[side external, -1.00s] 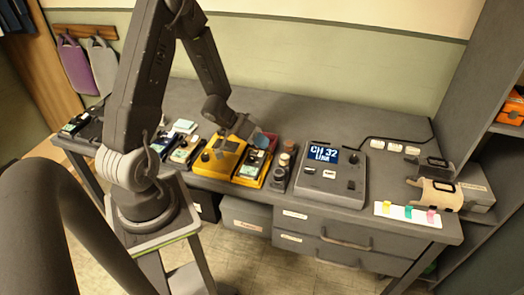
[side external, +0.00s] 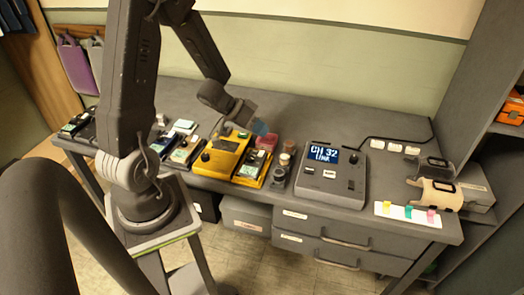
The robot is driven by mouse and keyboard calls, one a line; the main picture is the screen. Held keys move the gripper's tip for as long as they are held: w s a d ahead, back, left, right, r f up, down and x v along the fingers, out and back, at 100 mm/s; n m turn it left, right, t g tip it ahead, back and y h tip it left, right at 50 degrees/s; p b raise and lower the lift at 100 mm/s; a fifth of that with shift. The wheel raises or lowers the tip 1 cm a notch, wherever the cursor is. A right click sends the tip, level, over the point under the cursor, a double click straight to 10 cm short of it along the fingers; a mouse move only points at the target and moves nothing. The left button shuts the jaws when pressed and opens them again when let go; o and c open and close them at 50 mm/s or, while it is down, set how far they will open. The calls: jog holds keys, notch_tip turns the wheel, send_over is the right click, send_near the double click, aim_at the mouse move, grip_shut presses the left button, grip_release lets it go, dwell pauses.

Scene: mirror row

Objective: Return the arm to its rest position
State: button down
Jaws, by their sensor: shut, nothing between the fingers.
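My arm rises from its pedestal in front of the desk, bends at the top and comes down over the desk. A small dark device with a pale screen (side external: 252,164) lies on a yellow base just below and in front of the gripper. A reddish box (side external: 268,141) is partly hidden behind it.
A grey console (side external: 333,174) reading "CH 32" stands right of centre. Small jars (side external: 287,156) stand left of it. A white strip with coloured tabs (side external: 408,213) lies at the front right. Several small devices (side external: 184,151) line the left. The desk's back middle is clear.

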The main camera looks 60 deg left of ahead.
jog(key=shift+r, duration=0.15)
notch_tip(320, 180, up, 13)
jog(key=w+d+t+y, duration=0.1)
jog(key=w+d+y, duration=0.1)
jog(key=y, duration=0.6)
jog(key=s+d+r+g+h, duration=0.2)
jog(key=s+d, duration=0.5)
jog(key=s+d+r+m+g+h, duration=0.1)
jog(key=s+d+r+g, duration=0.1)
jog(key=s+d, duration=0.5)
jog(key=shift+s+d+r+m+h, duration=0.2)
jog(key=shift+s+r+m+h, duration=0.15)
jog(key=shift+s+r, duration=0.4)
